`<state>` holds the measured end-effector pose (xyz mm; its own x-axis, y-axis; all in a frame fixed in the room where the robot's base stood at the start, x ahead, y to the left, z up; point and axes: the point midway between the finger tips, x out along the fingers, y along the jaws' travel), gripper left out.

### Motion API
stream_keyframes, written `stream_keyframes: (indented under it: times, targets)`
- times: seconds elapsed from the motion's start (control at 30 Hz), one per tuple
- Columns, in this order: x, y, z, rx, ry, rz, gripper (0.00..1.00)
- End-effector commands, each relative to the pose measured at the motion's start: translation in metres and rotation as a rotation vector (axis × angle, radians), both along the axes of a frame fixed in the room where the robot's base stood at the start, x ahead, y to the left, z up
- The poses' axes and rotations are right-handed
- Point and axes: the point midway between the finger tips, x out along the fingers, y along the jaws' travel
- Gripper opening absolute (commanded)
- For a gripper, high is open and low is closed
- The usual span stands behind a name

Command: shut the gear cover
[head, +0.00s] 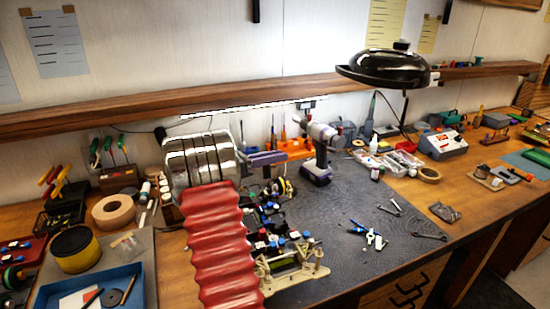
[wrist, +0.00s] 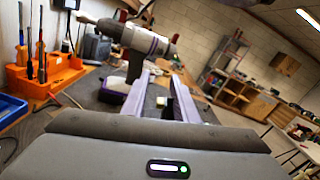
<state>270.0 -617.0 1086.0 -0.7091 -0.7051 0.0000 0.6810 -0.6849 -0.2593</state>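The RC car (head: 290,262) sits on the dark mat, its cream front end toward me and its open chassis full of small parts. My red ribbed arm hides its left side. I cannot make out the gear cover or whether it is open or shut. My gripper (head: 280,157) is raised behind the car, pointing right, away from it. In the wrist view, the two pale purple fingers of my gripper (wrist: 162,72) stand apart with nothing between them. The car is not clear in the wrist view.
A cordless drill (head: 318,165) stands just beyond my fingertips and shows large in the wrist view (wrist: 138,45). An orange tool holder (head: 293,147) is behind. Loose wrenches (head: 430,236) and a blue-handled tool (head: 375,238) lie on the mat (head: 365,200) to the right. A black lamp (head: 388,70) hangs over the bench.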

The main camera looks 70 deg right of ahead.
Motion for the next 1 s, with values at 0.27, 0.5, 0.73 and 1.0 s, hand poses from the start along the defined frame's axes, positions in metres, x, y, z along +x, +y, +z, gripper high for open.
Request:
stream_keyframes:
  times: [0.27, 0.5, 0.73, 1.0]
  targets:
    - [-0.0005, -0.0004, 0.0001, 0.000, 0.000, 0.000, 0.25]
    - [-0.0005, -0.0004, 0.0001, 0.000, 0.000, -0.001, 0.08]
    - [-0.0003, -0.0007, 0.0001, -0.001, -0.001, 0.000, 0.00]
    - [-0.0010, 0.0003, 0.0003, -0.006, -0.006, 0.000, 0.00]
